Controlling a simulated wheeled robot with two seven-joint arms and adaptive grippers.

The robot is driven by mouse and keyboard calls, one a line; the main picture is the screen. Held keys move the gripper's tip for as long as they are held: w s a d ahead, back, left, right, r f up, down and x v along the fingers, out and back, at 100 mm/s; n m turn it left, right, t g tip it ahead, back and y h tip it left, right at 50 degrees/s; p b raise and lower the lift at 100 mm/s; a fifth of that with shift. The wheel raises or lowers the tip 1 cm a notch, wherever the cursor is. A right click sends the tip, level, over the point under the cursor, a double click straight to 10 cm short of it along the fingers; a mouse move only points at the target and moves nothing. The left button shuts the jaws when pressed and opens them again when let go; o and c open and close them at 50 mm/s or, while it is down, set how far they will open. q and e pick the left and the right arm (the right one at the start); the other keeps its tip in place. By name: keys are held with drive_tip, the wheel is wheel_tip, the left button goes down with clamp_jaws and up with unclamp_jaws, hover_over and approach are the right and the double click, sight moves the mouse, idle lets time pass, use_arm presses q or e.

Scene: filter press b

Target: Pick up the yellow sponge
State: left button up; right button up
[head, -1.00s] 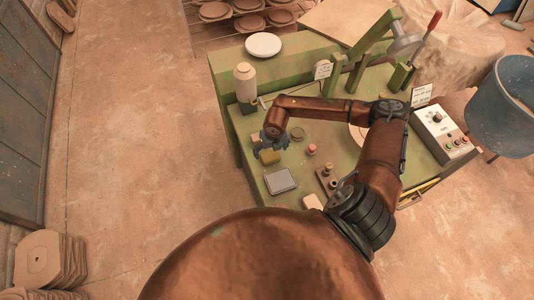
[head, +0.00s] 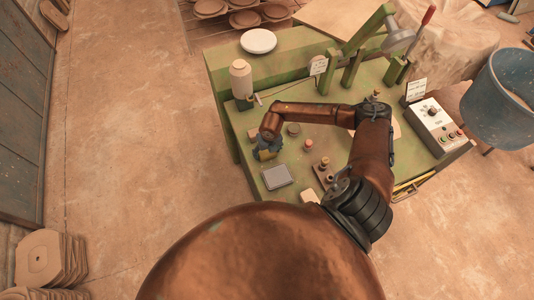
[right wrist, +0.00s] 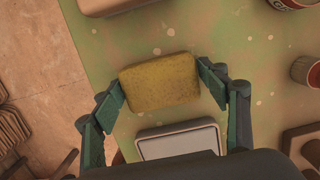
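The yellow sponge (head: 268,155) lies near the left front part of the green table, partly hidden by my right gripper in the head view. In the right wrist view the sponge (right wrist: 160,82) sits slightly tilted between the two fingertips. My right gripper (head: 265,148) is over it, pointing down. In the right wrist view its fingers (right wrist: 160,88) are spread, one at each short end of the sponge. They are very close to its ends; I cannot tell whether they touch. My left gripper is not in view.
A grey rectangular pad with a pale rim (head: 277,177) lies just in front of the sponge. A block with small pegs (head: 324,172) stands to the right. A beige bottle (head: 241,78), a green lever press (head: 365,50) and a control box (head: 436,125) stand farther back or right.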

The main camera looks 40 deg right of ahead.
sight(267, 151)
drive_tip(key=c, duration=0.6)
drive_tip(key=shift+c, duration=0.2)
drive_tip(key=shift+r, duration=0.5)
wheel_tip(267, 151, up, 2)
drive_tip(key=shift+s+r+b, duration=0.15)
drive_tip(key=shift+r+b, duration=0.1)
drive_tip(key=shift+b, duration=0.3)
drive_tip(key=s+a+r+b, duration=0.1)
drive_tip(key=s+a+r, duration=0.1)
drive_tip(key=s+r, duration=0.2)
drive_tip(key=s+a+r+b, duration=0.1)
drive_tip(key=s+a+r, duration=0.2)
drive_tip(key=s+r, duration=0.2)
drive_tip(key=s, duration=0.3)
drive_tip(key=shift+s+a+r, duration=0.25)
drive_tip(key=shift+a, duration=0.05)
